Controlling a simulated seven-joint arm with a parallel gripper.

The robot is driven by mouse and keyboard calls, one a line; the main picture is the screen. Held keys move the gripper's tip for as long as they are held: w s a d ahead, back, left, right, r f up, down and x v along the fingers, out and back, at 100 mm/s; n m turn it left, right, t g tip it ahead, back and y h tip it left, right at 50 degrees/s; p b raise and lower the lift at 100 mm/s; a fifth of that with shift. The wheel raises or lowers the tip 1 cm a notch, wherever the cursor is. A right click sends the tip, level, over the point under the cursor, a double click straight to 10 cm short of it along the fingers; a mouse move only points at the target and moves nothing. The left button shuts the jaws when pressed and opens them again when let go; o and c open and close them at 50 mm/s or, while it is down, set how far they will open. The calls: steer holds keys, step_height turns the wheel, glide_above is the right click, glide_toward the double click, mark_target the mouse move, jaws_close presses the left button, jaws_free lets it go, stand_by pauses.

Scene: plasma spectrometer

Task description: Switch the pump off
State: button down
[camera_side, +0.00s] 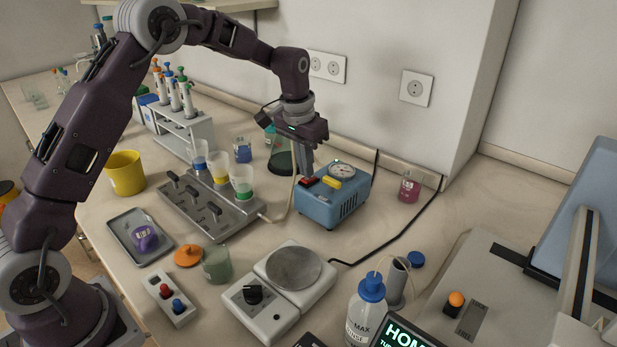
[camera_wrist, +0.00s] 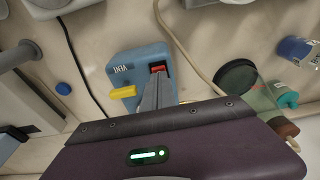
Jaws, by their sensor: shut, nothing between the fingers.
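The pump is a blue box (camera_side: 340,204) with a round gauge on top, behind the middle of the bench. A red switch (camera_side: 309,182) and a yellow lever (camera_side: 331,182) sit on its top. My gripper (camera_side: 307,172) points down, shut and empty, its tips right at the red switch. In the wrist view the pump (camera_wrist: 137,66) lies ahead of my fingers (camera_wrist: 158,82). The red switch (camera_wrist: 158,69) shows just past the tips, partly hidden by them. The yellow lever (camera_wrist: 122,92) is to their left. I cannot tell whether the tips touch the switch.
A grey manifold (camera_side: 208,208) with cups stands left of the pump. A hotplate (camera_side: 280,290) is in front. A dark flask (camera_side: 281,158) stands close behind my gripper. A pink bottle (camera_side: 409,187) is to the right. A black cable runs along the bench.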

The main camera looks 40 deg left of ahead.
steer(key=shift+f, duration=0.5)
steer(key=shift+r, duration=3.55)
steer(key=s+d+r+t, duration=0.2)
steer(key=s+d+r, duration=0.1)
steer(key=s+r, duration=1.1)
steer(key=s+d+f+t, duration=0.1)
steer(key=s+f, duration=0.2)
steer(key=s, duration=0.8)
steer(key=s+f, duration=0.3)
steer(key=s, duration=0.8)
steer(key=shift+s+d+f+t, duration=0.2)
steer(key=shift+d+t, duration=0.15)
steer(key=shift+t, duration=0.05)
